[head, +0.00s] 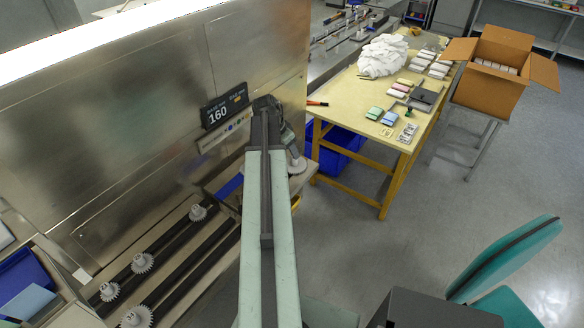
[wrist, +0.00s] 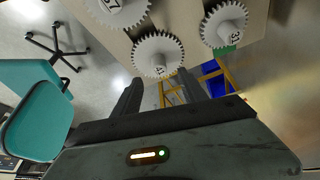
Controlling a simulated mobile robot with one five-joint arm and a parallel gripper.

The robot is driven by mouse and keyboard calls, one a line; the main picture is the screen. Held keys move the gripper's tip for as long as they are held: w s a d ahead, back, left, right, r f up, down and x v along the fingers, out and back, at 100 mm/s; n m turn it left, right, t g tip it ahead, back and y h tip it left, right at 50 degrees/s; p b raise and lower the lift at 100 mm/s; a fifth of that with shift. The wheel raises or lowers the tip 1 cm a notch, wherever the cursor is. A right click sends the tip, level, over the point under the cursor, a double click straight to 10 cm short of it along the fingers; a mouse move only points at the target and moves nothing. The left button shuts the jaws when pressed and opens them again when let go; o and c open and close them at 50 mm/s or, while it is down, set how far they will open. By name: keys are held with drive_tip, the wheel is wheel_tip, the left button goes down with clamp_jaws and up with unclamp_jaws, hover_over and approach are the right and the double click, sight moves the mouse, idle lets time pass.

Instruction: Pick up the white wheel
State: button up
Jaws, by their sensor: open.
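Three white toothed wheels with numbers show in the wrist view. The middle wheel (wrist: 157,56) lies just beyond the gap between my fingertips. One marked 37 (wrist: 120,10) is cut off by the top edge, and one marked 31 (wrist: 224,24) is at the upper right. My gripper (wrist: 160,82) is open and empty, apart from the wheels. In the head view my gripper (head: 287,138) is mostly hidden behind my arm, and a white round piece (head: 297,166) shows just below it on a ledge. I cannot tell which wheel the task means.
More toothed wheels (head: 142,263) sit by dark rails at the lower left. A steel machine panel (head: 130,110) with a display (head: 224,108) stands left of my arm. A yellow table (head: 345,95), an open cardboard box (head: 492,75) and a teal chair (head: 515,265) are right. Floor between is clear.

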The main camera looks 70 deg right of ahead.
sight(292, 159)
drive_tip(key=b+x, duration=0.4)
drive_tip(key=x, duration=0.1)
drive_tip(key=shift+w+a+f+b, duration=0.1)
drive_tip(key=shift+a+f+b, duration=0.1)
drive_tip(key=shift+b, duration=0.2)
drive_tip(key=shift+r, duration=0.15)
clamp_jaws()
